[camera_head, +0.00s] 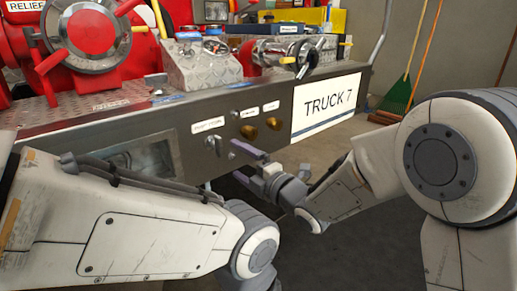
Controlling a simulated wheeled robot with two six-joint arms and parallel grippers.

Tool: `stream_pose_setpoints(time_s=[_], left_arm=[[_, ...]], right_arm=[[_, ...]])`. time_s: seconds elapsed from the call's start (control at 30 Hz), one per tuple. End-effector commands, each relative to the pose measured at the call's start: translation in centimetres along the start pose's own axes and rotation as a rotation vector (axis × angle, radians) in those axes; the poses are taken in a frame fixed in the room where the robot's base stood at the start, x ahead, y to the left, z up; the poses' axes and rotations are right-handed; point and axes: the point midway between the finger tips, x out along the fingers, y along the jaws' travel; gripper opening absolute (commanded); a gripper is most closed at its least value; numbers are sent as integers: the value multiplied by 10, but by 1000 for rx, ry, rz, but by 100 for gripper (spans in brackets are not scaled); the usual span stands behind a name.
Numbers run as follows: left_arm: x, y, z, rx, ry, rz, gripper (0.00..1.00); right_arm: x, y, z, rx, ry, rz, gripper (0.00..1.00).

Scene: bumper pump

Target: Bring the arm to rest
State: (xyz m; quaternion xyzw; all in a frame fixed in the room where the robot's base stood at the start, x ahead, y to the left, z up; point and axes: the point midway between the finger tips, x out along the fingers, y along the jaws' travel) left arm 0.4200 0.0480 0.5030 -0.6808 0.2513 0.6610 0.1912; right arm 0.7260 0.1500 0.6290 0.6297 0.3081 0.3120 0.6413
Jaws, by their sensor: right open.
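My right gripper (243,164) is in the middle of the head view, close in front of the grey metal front panel of the bumper (125,128). Its two fingers with purplish pads are apart, and I see nothing held between them. A small metal switch (214,143) sits on the panel just left of the fingertips; I cannot tell whether they touch the panel. My right arm (365,175) reaches in from the right. My left arm (150,235) fills the lower left, and its gripper is not in view.
Two brass knobs (249,132) and white labels line the panel, left of the "TRUCK 7" sign (325,104). Red pump parts (95,35) and a metal valve (285,52) stand above. A green broom (397,95) leans at the right wall. Dark floor lies below.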

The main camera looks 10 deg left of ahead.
Motion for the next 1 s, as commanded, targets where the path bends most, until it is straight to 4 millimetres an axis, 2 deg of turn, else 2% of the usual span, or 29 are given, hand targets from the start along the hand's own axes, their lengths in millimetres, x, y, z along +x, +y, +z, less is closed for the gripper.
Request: stream_pose_setpoints(time_s=[0.17, 0.4, 0.6, 0.8, 1.0], left_arm=[[9, -1, 0, 0, 0, 0, 100], [24, -2, 1, 0, 0, 0, 100], [31, -2, 2, 0, 0, 0, 100], [34, -2, 2, 0, 0, 0, 100], [32, -2, 2, 0, 0, 0, 100]], right_arm=[[22, -2, -1, -2, 2, 2, 100], [65, -2, -1, 0, 2, 4, 100], [92, -2, -1, 1, 1, 2, 100], [103, 0, -1, 3, 1, 2, 100], [103, 1, -1, 16, 0, 2, 100]])
